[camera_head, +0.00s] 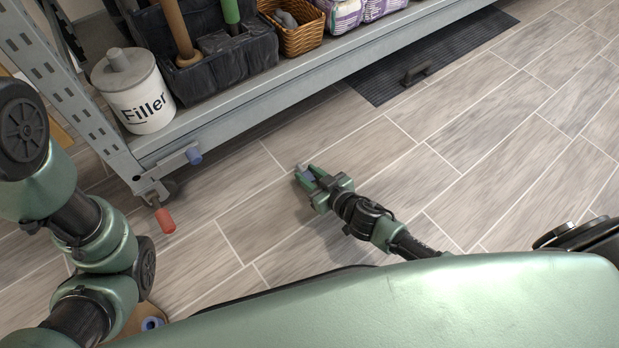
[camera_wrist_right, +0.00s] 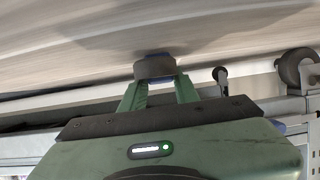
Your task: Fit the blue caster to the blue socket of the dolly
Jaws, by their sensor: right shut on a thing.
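My right gripper (camera_head: 306,176) is low over the floor in front of the rack. It is shut on the blue caster (camera_head: 304,173), of which a small grey and blue part shows between the fingers. In the right wrist view the caster (camera_wrist_right: 154,68) is a dark grey roller with blue edges, between the green fingertips (camera_wrist_right: 158,85). On the rack's near corner, a blue cylindrical end (camera_head: 194,156) sits on a grey bracket, to the left of and apart from the gripper; I cannot tell if it is the blue socket. My left arm is at the left; its gripper does not show.
The grey rack (camera_head: 270,88) carries a white Filler bucket (camera_head: 135,92), a black bin and a wicker basket (camera_head: 292,35). A blue ring (camera_head: 152,323) lies on a tan surface beside my left arm.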

